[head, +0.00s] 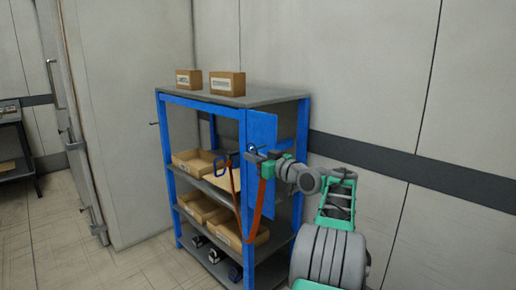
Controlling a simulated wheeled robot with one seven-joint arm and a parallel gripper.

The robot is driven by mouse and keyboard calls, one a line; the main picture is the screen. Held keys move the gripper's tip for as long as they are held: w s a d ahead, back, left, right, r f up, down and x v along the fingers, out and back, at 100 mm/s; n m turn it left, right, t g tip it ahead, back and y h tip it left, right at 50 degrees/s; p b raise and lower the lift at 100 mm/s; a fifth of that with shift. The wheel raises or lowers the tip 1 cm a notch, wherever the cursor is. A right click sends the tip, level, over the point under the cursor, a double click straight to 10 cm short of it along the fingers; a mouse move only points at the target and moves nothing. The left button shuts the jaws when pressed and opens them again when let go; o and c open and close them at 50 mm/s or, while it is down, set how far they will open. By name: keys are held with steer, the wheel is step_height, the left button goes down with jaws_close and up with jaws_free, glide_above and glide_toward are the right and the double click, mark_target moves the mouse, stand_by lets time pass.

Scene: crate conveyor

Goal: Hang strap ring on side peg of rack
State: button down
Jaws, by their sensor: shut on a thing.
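The blue rack (249,101) stands against the wall, with a blue panel (262,125) on its right side. My gripper (252,155) is in front of this panel, shut on one end of the orange strap. The strap (265,205) hangs from the gripper in a long loop beside the shelves. Its other end rises to a dark blue loop-shaped fitting (222,165) left of the gripper. A small pale round spot (251,148) shows at the jaws; I cannot tell whether it is the ring or a peg tip. Whether the ring is around a peg is hidden.
Two cardboard boxes (227,85) stand on the rack's top. Open cardboard trays (194,161) sit on the shelves, and dark items (217,256) on the lowest. A thin rod (154,124) juts from the left post. The floor in front (130,240) is clear.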

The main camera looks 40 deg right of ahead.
steer(key=d+p, duration=0.2)
steer(key=shift+d, duration=0.35)
steer(key=shift+d+f, duration=0.1)
steer(key=shift+f, duration=0.05)
stand_by(0.6)
steer(key=shift+d+f, duration=0.25)
steer(key=shift+d, duration=0.1)
steer(key=shift+f, duration=0.15)
steer(key=shift+d+f, duration=0.1)
steer(key=shift+d, duration=0.05)
stand_by(0.4)
steer(key=c, duration=1.5)
jaws_free()
